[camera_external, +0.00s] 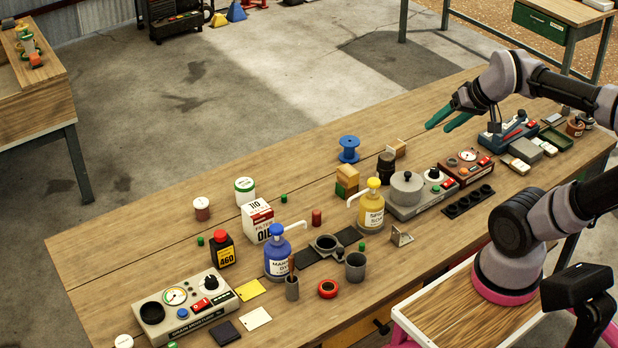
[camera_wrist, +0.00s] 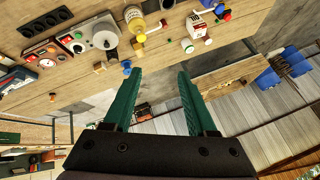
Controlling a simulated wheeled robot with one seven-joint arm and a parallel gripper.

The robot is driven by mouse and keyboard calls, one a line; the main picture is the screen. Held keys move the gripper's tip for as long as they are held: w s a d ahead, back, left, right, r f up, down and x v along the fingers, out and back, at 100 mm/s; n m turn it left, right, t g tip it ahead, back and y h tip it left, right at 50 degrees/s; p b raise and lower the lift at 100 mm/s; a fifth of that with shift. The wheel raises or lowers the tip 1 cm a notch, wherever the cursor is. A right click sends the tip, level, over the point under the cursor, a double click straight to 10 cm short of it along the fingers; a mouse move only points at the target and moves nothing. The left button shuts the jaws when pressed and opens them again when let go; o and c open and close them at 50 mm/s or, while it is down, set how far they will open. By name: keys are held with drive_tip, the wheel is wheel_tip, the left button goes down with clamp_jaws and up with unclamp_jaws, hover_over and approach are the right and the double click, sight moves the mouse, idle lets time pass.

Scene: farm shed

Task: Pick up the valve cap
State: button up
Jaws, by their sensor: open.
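My gripper (camera_external: 438,128) is open and empty, with its green fingers held above the far side of the workbench. The wrist view shows the same gripper (camera_wrist: 158,75) with a wide gap and nothing between the fingers. I cannot tell for certain which small part is the valve cap. Small green caps stand beside the oil box (camera_external: 284,198), near the black-and-yellow bottle (camera_external: 200,241) and near the yellow pump bottle (camera_external: 362,246). A small red cylinder (camera_external: 317,217) stands between the oil box and the yellow bottle. All are well away from my fingers.
The workbench (camera_external: 130,235) is crowded. A blue spool (camera_external: 348,150), wooden blocks (camera_external: 347,180), a yellow pump bottle (camera_external: 371,208), a blue pump bottle (camera_external: 278,255) and a grey hotplate device (camera_external: 407,190) stand on it. The bench's far left is clear.

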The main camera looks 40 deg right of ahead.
drive_tip(key=w+d+f+n+g+h, duration=0.3)
drive_tip(key=w+d+f+n+h, duration=0.1)
drive_tip(key=w+f, duration=0.4)
drive_tip(key=n+g+y, duration=0.3)
drive_tip(key=n+y, duration=0.2)
drive_tip(key=n, duration=0.9)
approach(362, 244)
drive_tip(key=shift+x, duration=3.6)
drive_tip(key=shift+w+a+f, duration=0.1)
drive_tip(key=shift+w+f, duration=0.05)
drive_tip(key=shift+f, duration=0.5)
